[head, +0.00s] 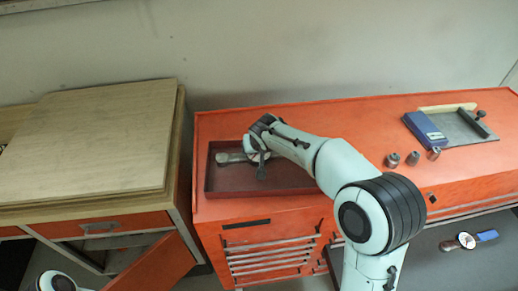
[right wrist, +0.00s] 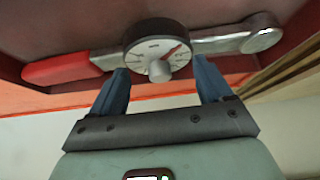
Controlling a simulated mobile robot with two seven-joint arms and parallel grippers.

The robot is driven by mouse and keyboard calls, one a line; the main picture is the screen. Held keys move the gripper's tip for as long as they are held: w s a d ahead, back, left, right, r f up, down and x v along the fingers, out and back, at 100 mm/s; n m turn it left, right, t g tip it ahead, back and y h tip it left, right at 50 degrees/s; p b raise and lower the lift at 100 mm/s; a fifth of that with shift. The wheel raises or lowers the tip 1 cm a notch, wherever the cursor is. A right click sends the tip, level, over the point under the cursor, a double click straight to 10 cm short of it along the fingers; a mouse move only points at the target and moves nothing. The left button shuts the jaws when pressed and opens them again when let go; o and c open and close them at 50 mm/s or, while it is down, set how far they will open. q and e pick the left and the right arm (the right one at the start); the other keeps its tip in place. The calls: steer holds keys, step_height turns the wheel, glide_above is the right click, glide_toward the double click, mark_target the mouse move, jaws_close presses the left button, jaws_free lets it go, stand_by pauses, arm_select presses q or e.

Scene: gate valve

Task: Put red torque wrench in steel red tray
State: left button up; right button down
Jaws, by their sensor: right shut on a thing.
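The red torque wrench (right wrist: 160,45) has a red handle, a round white dial and a steel head. It lies across the right wrist view, with the dial at my right gripper's fingertips (right wrist: 162,70). That gripper is shut on the wrench at the dial. In the head view, my right gripper (head: 258,163) is over the dark red steel tray (head: 290,180), and the wrench's steel end (head: 232,157) shows within the tray's outline. The arm and gripper hide much of the wrench there. I cannot tell whether the wrench touches the tray floor. My left gripper is out of view.
The tray stands on an orange cabinet top (head: 350,110). Several metal sockets (head: 413,159), a blue box (head: 425,130) and a grey tray (head: 470,136) are at the right. A blue-handled gauge tool (head: 466,240) lies lower right. A wooden-topped cabinet (head: 90,140) stands left.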

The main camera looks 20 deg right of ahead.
jaws_free()
steer(key=shift+f, duration=0.1)
steer(key=v, duration=1.2)
steer(key=shift+b, duration=0.4)
steer(key=shift+d, duration=0.1)
